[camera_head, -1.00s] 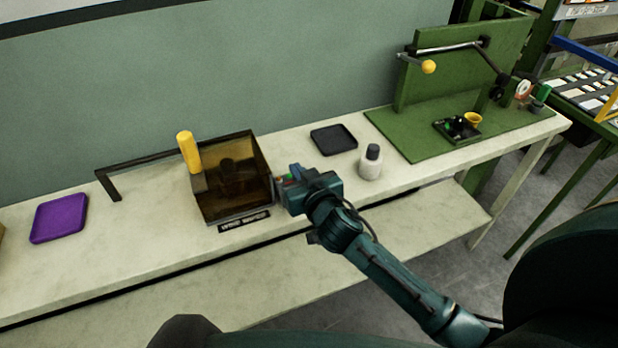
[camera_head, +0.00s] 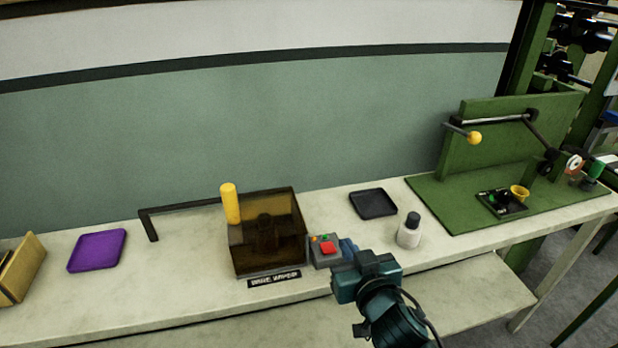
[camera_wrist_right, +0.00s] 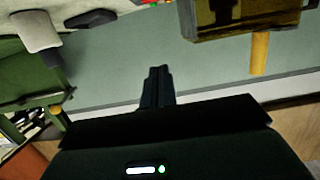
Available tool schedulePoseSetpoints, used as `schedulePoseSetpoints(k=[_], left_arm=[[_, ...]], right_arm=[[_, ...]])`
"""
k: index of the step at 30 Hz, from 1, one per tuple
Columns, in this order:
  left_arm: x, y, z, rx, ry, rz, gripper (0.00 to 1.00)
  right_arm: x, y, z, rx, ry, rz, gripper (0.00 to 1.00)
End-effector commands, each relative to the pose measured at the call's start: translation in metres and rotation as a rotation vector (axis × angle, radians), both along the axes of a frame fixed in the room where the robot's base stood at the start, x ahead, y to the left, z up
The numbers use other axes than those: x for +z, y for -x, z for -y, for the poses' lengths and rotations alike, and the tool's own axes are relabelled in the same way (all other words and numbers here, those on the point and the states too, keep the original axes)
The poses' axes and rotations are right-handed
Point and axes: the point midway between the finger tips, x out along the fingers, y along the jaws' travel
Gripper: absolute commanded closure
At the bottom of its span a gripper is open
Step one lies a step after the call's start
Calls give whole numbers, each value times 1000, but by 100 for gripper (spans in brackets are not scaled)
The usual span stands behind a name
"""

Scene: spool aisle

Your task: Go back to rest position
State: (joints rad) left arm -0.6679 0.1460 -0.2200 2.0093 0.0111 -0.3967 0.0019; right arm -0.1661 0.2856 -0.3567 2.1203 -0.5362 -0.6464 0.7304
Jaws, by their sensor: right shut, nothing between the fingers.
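My right gripper (camera_head: 350,248) is above the front part of the bench, just right of the grey control box (camera_head: 325,250) with its red button. Its fingers are together and hold nothing; they also show closed in the right wrist view (camera_wrist_right: 157,85). The brown see-through box (camera_head: 268,240) with the yellow upright handle (camera_head: 230,204) stands left of the control box. I cannot tell from the head view whether the fingertips touch the control box. My left gripper is not in view.
The bench (camera_head: 180,285) also bears a purple tray (camera_head: 97,251), a black tray (camera_head: 373,203), a white bottle with a dark cap (camera_head: 409,234) and a green crank stand (camera_head: 480,185). A wooden bin (camera_head: 20,268) is at the far left. The bench front is mostly clear.

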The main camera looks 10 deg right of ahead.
Motion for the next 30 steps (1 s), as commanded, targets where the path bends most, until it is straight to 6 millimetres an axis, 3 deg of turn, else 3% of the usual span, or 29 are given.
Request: schedulePoseSetpoints(k=[2,5,8,12,15,20,30], left_arm=[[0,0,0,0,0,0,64],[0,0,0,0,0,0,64],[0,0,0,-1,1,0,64],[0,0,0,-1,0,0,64],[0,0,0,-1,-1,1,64],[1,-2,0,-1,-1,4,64],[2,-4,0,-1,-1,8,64]], right_arm=[[-5,2,-1,4,2,-11,100],[-32,16,-4,31,9,-76,100],[-77,47,-11,86,23,-184,100],[-138,104,-20,164,26,-325,100],[-166,139,-23,200,26,-390,100],[-185,168,-24,223,28,-433,100],[-186,170,-24,226,29,-435,100]])
